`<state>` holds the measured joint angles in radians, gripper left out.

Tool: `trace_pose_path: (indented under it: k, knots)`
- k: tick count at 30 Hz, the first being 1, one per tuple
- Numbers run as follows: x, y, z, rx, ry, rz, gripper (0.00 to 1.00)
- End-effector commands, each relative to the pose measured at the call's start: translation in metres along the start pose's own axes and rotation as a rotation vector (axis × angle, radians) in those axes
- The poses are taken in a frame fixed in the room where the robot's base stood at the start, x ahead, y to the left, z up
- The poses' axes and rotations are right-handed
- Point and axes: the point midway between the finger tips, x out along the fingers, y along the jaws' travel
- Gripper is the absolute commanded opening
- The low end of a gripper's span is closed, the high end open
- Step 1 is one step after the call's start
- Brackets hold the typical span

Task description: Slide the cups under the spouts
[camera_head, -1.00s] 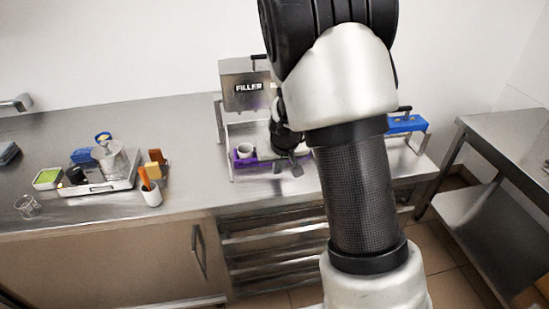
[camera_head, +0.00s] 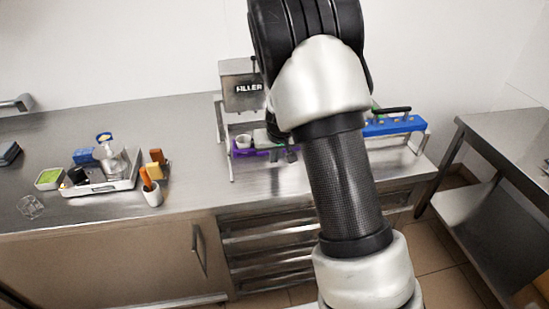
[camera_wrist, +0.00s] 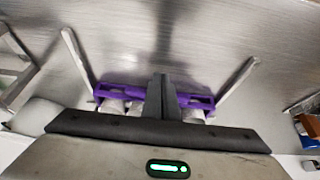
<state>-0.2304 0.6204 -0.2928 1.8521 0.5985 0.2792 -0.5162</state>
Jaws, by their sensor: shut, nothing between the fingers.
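A purple tray (camera_head: 240,153) sits on the counter below the grey FILLER box (camera_head: 240,92). One white cup (camera_head: 243,141) shows at its left end in the head view. In the wrist view the purple tray (camera_wrist: 130,91) lies crosswise, with parts of white cups (camera_wrist: 112,106) in it; my gripper body hides the rest. My gripper (camera_wrist: 162,88) is shut and empty, its fingers at the middle of the tray; I cannot tell whether they touch it. In the head view my arm covers the tray's right part and part of the filler. The spouts are not clearly visible.
Slim metal legs (camera_head: 231,165) stand beside the tray. A blue unit (camera_head: 395,125) stands to the right on the counter. A metal tray (camera_head: 128,183) with containers and a white cup of utensils (camera_head: 152,193) stand left. The counter front is clear.

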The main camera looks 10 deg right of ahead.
Motion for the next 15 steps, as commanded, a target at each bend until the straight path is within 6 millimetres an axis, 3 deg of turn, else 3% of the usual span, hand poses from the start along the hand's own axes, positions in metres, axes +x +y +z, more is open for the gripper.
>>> trace_pose_path:
  k: [15]
  knots:
    - [0.011,0.001,-0.024,0.001,-0.001,0.001,0.0]
